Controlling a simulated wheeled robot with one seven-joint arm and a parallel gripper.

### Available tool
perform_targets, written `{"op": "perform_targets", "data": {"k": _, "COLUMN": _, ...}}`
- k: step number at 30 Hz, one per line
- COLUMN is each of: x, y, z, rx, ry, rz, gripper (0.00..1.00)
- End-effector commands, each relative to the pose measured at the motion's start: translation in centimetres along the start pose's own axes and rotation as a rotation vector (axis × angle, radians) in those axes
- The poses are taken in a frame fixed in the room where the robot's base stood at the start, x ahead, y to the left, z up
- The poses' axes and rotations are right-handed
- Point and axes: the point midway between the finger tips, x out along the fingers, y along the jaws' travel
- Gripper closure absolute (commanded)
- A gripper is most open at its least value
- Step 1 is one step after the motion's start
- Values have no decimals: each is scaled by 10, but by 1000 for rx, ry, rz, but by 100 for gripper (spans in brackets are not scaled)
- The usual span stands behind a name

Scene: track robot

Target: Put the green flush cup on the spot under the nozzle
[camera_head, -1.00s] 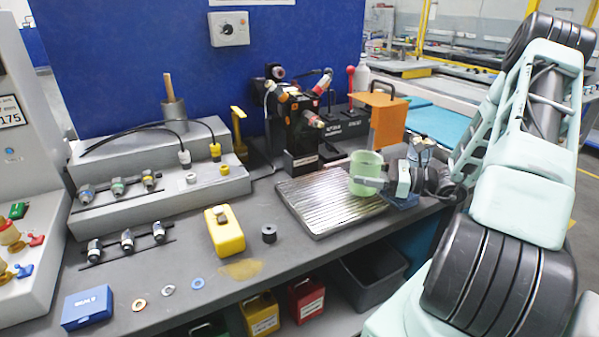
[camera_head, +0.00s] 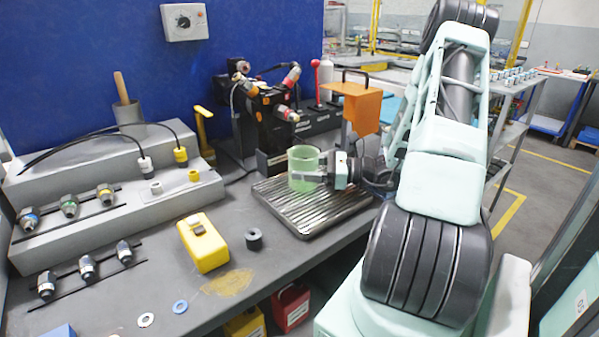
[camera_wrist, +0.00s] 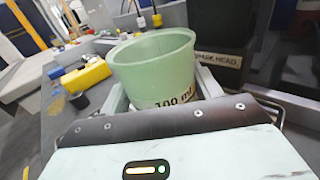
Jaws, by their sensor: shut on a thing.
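The green flush cup (camera_head: 304,168) is pale, see-through and upright. It is over the back part of the ribbed metal tray (camera_head: 330,212), in front of the black machine; I cannot tell if its base touches the tray. My gripper (camera_head: 318,174) reaches in from the right and is shut on the cup's side. In the wrist view the cup (camera_wrist: 155,65) sits between the two fingers, with "100 ml" partly showing low on its wall. A red-tipped, nozzle-like fitting (camera_head: 287,113) juts from the machine above and behind the cup. The spot under it is hidden.
The black machine (camera_head: 270,125) and an orange plate (camera_head: 360,108) stand close behind the tray. The tray's front part is clear.

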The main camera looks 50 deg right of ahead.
Motion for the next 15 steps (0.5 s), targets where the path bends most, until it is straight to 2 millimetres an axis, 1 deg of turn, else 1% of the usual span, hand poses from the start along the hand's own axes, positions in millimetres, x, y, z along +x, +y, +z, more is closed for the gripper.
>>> {"op": "perform_targets", "data": {"k": 6, "x": 0, "y": 0, "z": 1, "rx": 0, "ry": -1, "rz": 2, "gripper": 63}}
{"op": "perform_targets", "data": {"k": 10, "x": 1, "y": 0, "z": -3, "rx": 1, "ry": -1, "rz": 2, "gripper": 63}}
{"op": "perform_targets", "data": {"k": 11, "x": 1, "y": 0, "z": -3, "rx": 1, "ry": -1, "rz": 2, "gripper": 34}}
{"op": "perform_targets", "data": {"k": 12, "x": 1, "y": 0, "z": -2, "rx": 0, "ry": 0, "rz": 2, "gripper": 23}}
{"op": "perform_targets", "data": {"k": 13, "x": 1, "y": 0, "z": -2, "rx": 0, "ry": 0, "rz": 2, "gripper": 15}}
{"op": "perform_targets", "data": {"k": 15, "x": 1, "y": 0, "z": -2, "rx": 0, "ry": 0, "rz": 2, "gripper": 15}}
